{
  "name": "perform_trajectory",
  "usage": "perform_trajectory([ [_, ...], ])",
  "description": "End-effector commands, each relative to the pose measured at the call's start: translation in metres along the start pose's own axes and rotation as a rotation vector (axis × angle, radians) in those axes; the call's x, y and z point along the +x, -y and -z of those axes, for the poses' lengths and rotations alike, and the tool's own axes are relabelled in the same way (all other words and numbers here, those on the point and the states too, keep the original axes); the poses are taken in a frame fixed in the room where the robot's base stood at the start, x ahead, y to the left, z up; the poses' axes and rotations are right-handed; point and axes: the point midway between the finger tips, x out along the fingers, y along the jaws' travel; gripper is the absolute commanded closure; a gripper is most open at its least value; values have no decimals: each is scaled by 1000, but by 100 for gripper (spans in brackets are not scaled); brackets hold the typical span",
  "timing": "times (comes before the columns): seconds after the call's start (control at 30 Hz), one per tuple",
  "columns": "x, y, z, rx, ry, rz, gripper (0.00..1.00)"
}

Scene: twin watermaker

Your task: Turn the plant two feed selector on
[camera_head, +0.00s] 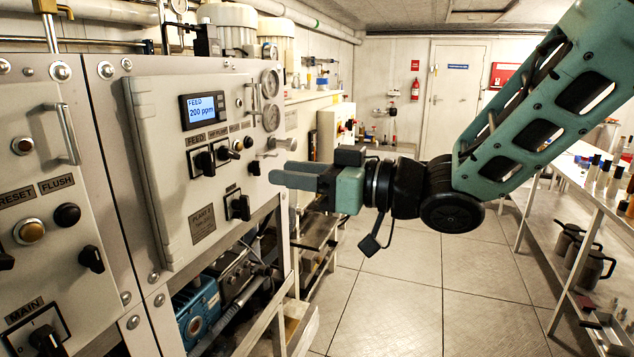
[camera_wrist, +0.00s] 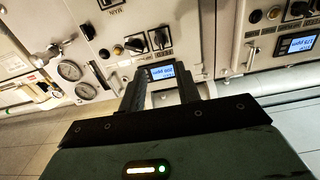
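The plant two panel (camera_head: 150,130) is on the left in the head view, with a plate (camera_head: 202,220) that seems to read PLANT 2. Its blue display (camera_head: 203,110) reads FEED 200 ppm. The black feed selector (camera_head: 205,162) sits below the display, under the FEED label, its handle looking roughly upright. It also shows in the upside-down wrist view (camera_wrist: 158,38). My gripper (camera_head: 272,179) points left toward the panel, apart from the selector. In the wrist view the two fingers (camera_wrist: 161,80) are spread with nothing between them, the display showing through the gap.
Another selector (camera_head: 222,154) and a button sit right of the feed selector, with a main switch (camera_head: 239,206) below. A vertical handle (camera_head: 257,103) and gauges (camera_head: 270,84) are close by. A shelf (camera_head: 570,225) with jugs stands right. The floor between is clear.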

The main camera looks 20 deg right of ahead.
Motion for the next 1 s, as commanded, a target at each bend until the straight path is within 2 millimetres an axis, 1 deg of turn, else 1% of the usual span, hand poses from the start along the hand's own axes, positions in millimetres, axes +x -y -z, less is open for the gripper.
perform_trajectory([
  [0.03, -10, 0, -2, -2, -1, -3, 67],
  [0.1, -17, 0, -3, -4, -3, -2, 67],
  [0.3, -31, 0, -1, -2, -2, -1, 67],
  [0.67, -33, 0, 0, 0, 0, 1, 67],
  [0.77, -31, -1, -3, -1, 16, -15, 67],
  [0.87, -25, -4, -16, -6, 77, -69, 67],
  [0.97, -19, -10, -40, -7, 197, -162, 67],
  [1.0, -18, -10, -52, -6, 260, -200, 67],
])
